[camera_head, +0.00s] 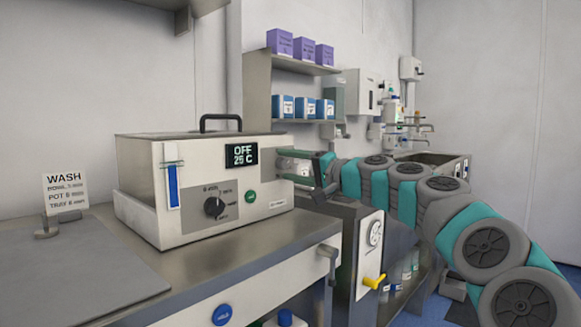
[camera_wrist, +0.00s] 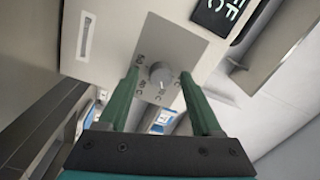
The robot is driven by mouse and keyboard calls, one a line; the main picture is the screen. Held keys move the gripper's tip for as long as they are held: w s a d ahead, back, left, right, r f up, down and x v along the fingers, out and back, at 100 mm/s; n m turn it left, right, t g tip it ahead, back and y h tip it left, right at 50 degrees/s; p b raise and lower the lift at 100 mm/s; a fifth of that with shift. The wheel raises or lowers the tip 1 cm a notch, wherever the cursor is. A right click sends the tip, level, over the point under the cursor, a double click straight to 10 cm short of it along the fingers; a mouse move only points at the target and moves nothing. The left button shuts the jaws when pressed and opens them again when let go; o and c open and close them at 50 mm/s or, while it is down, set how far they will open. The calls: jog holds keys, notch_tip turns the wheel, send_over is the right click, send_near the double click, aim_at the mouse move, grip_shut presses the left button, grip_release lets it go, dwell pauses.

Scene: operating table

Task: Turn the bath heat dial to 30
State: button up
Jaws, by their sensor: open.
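The water bath (camera_head: 190,225) is a pale box with a black lid handle, standing on the steel counter. Its display (camera_head: 243,154) reads OFF and 25 C. The round heat dial (camera_head: 214,207), dark in the head view, sits on the front panel with small markings around it. It looks grey in the wrist view (camera_wrist: 160,75). My gripper (camera_head: 279,164) is open and empty, at the right end of the bath's front. In the wrist view its two green fingers (camera_wrist: 159,72) appear either side of the dial; contact is not visible. The dial's exact setting is too small to read.
A green button (camera_head: 250,196) is right of the dial and a blue level gauge (camera_head: 173,187) is left of it. A WASH card (camera_head: 63,192) stands left of the bath. Shelves with purple boxes (camera_head: 280,43) and blue-white boxes (camera_head: 283,106) are behind.

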jog(key=v, duration=0.7)
jog(key=shift+s+d+b, duration=0.2)
jog(key=shift+d+b, duration=0.15)
jog(key=shift+b, duration=0.1)
